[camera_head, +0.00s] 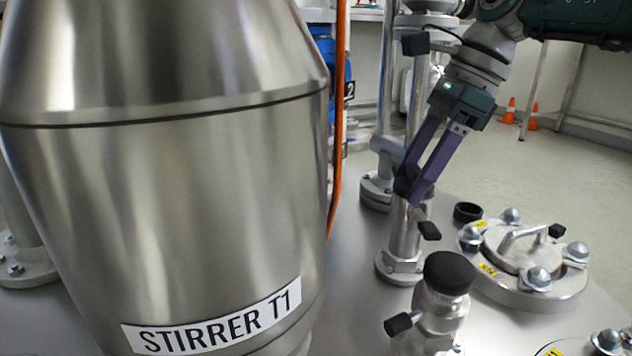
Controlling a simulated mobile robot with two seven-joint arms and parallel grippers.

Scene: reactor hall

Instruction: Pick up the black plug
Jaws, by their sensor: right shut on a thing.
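My right gripper (413,190) comes down from the upper right on long purple fingers. It is shut on a small black thing, which I take to be the black plug (403,182); the fingers partly hide it. The fingertips are at the top of an upright steel pipe stub (404,235), in front of it or above it; I cannot tell whether the plug touches the stub. My left gripper is not in view.
A large steel vessel labelled STIRRER T1 (170,220) fills the left. A black-capped valve (449,272) stands in front of the stub. To the right are a black ring (467,211) and a bolted hatch (520,255). Orange cones (510,110) stand on open floor behind.

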